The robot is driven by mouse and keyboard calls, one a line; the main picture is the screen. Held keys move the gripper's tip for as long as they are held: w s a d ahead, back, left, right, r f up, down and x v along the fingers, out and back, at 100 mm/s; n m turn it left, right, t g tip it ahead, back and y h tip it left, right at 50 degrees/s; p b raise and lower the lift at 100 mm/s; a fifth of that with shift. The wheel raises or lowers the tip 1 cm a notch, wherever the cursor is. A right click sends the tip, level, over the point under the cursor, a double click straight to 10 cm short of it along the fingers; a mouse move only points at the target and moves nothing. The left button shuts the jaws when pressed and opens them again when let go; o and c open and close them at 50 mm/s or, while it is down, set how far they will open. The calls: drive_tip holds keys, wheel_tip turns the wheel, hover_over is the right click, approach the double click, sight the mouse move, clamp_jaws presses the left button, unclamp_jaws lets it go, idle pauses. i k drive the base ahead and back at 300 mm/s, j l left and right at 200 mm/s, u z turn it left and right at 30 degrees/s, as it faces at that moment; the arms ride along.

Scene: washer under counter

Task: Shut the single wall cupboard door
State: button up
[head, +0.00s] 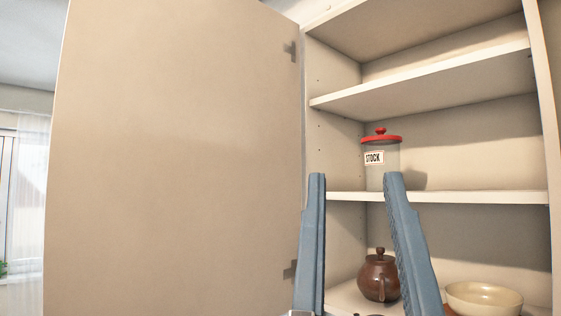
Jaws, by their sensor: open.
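The wall cupboard door (170,160) stands wide open on the left, its inner face toward me. Two dark hinges hold it along its right edge, beside the open cupboard (323,150). My gripper (355,180) is in the lower middle, its two blue-grey fingers apart with nothing between them. It shows in front of the cupboard opening, to the right of the door's hinged edge. I cannot tell how far it is from the shelves.
A jar labelled STOCK with a red lid (381,160) stands on a middle shelf (460,197). A brown teapot (379,278) and a cream bowl (484,298) sit on the lower shelf. The upper shelves look empty. A curtained window (25,200) is at the far left.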

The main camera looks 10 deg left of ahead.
sight(174, 181)
drive_tip(key=k+z, duration=0.15)
drive_tip(key=z, duration=1)
drive_tip(key=k+j+z, duration=0.15)
drive_tip(key=j, duration=0.3)
drive_tip(key=k+j+z, duration=0.15)
drive_tip(key=j, duration=0.25)
drive_tip(key=k+j+z, duration=0.15)
drive_tip(key=j, duration=0.25)
drive_tip(key=k+j+z, duration=0.15)
drive_tip(key=j, duration=0.25)
drive_tip(key=k+j, duration=0.15)
drive_tip(key=j, duration=0.2)
drive_tip(key=k+j, duration=0.15)
drive_tip(key=j, duration=0.15)
drive_tip(key=k+j, duration=0.15)
drive_tip(key=j, duration=0.2)
drive_tip(key=k+j, duration=0.1)
drive_tip(key=j, duration=0.25)
drive_tip(key=k+j, duration=0.15)
drive_tip(key=j, duration=0.2)
drive_tip(key=k+j, duration=0.15)
drive_tip(key=j, duration=0.15)
drive_tip(key=j+u, duration=0.1)
drive_tip(key=j, duration=0.4)
drive_tip(key=i+j+u, duration=0.25)
drive_tip(key=i+j, duration=0.1)
drive_tip(key=i, duration=0.05)
